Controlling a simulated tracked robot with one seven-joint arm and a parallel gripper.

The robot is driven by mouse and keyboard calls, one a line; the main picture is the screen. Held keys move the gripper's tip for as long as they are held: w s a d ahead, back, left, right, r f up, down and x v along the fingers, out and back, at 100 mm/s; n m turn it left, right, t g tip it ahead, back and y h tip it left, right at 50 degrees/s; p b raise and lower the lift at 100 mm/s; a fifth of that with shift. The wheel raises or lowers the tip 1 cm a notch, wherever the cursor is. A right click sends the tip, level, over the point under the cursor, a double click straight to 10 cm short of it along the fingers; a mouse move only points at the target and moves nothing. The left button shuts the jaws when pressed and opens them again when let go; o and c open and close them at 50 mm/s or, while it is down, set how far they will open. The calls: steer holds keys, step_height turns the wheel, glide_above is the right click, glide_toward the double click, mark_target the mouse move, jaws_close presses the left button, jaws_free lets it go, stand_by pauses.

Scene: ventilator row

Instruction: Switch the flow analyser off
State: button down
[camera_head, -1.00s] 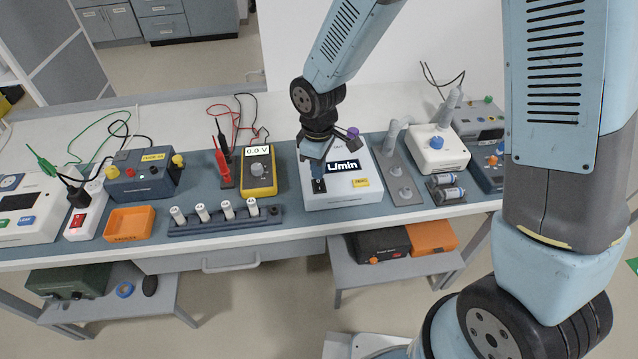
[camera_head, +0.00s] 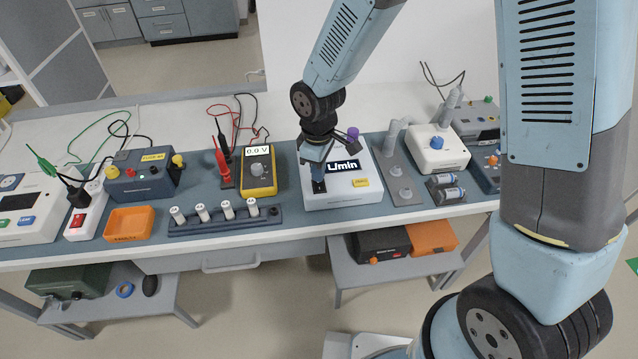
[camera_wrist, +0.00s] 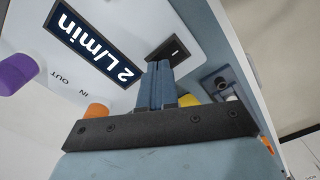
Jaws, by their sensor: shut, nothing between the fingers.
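The flow analyser (camera_head: 343,201) is a white box on the bench, left of the grey plate with posts. Its dark display (camera_wrist: 96,42) is lit and reads "2 L/min" in the wrist view. A black rocker switch (camera_wrist: 176,47) with a small white mark sits beside the display; in the head view my fingers largely cover it. My gripper (camera_head: 318,186) is shut and empty, pointing down at the switch. In the wrist view the fingertips (camera_wrist: 159,66) are right by the switch's near edge. I cannot tell whether they touch it.
A purple port (camera_wrist: 18,73) and an orange port (camera_wrist: 95,111) stand on the analyser. To its left are a yellow multimeter (camera_head: 258,178) and a rack of white vials (camera_head: 225,222). To its right is a white unit with a blue knob (camera_head: 437,144).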

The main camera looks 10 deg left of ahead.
steer(key=shift+f, duration=0.4)
steer(key=shift+r, duration=0.1)
stand_by(0.3)
steer(key=shift+r, duration=3.4)
